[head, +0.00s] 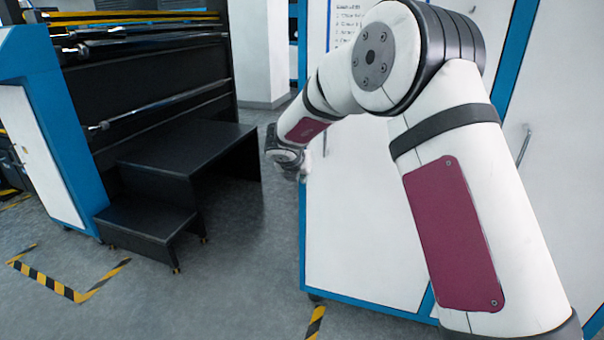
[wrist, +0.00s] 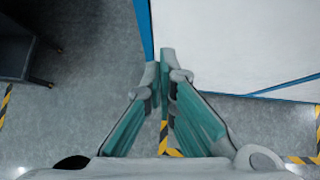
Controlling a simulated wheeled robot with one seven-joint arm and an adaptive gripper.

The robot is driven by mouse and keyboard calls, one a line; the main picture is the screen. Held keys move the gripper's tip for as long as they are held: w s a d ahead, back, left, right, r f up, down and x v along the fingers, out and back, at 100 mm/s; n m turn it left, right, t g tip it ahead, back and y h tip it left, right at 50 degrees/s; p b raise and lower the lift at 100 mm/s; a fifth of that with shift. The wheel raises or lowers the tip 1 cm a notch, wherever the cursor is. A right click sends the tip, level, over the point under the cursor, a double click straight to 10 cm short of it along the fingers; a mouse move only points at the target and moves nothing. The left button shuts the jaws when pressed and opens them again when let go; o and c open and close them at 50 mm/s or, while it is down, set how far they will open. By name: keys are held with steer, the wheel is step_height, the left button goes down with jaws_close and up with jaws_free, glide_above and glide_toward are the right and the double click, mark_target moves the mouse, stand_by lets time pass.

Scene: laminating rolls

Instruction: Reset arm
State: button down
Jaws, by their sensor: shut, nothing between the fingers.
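My gripper (wrist: 164,72) shows in the wrist view with its green-padded fingers drawn together at the tips. It is shut and empty. Below it in that view are grey floor and the edge of a white cabinet. In the head view my arm reaches up from the lower right, bends at the top and extends to the left. Its end hangs in front of the white cabinet's left edge, and the gripper's fingers cannot be made out clearly there.
A white cabinet with blue edges (head: 360,230) stands close behind my arm. Black steps (head: 150,220) stand at the left before a black machine with rollers (head: 150,80). Yellow-black tape (head: 50,285) marks the floor. The floor between steps and cabinet is clear.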

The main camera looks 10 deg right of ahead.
steer(key=s+a+r+n+t+y, duration=0.2)
steer(key=s+a+r+n+y, duration=0.15)
steer(key=r+n, duration=0.45)
steer(key=s+a+r+n+t+y, duration=0.15)
steer(key=s+r+n, duration=0.25)
steer(key=r+n, duration=0.45)
steer(key=s+a+r+n+g+y, duration=0.1)
steer(key=s+r+n+g+y, duration=0.2)
steer(key=s, duration=0.5)
steer(key=s+d+f+n+g+h, duration=0.25)
steer(key=s+d+n, duration=0.35)
steer(key=s, duration=0.9)
steer(key=s+d+f+n+g+h, duration=0.1)
steer(key=s+d+f+n+g, duration=0.25)
steer(key=s+n, duration=0.75)
steer(key=s+d+f+n+g+h, duration=0.2)
steer(key=s+d+f+n, duration=0.3)
steer(key=s, duration=1.3)
step_height(320, 180, up, 23)
steer(key=w+m+t+p, duration=0.1)
steer(key=t+p, duration=0.2)
steer(key=p, duration=1.6)
steer(key=shift+r+y, duration=0.2)
steer(key=shift+y, duration=0.15)
steer(key=shift+w+d, duration=0.1)
steer(key=shift+d, duration=0.05)
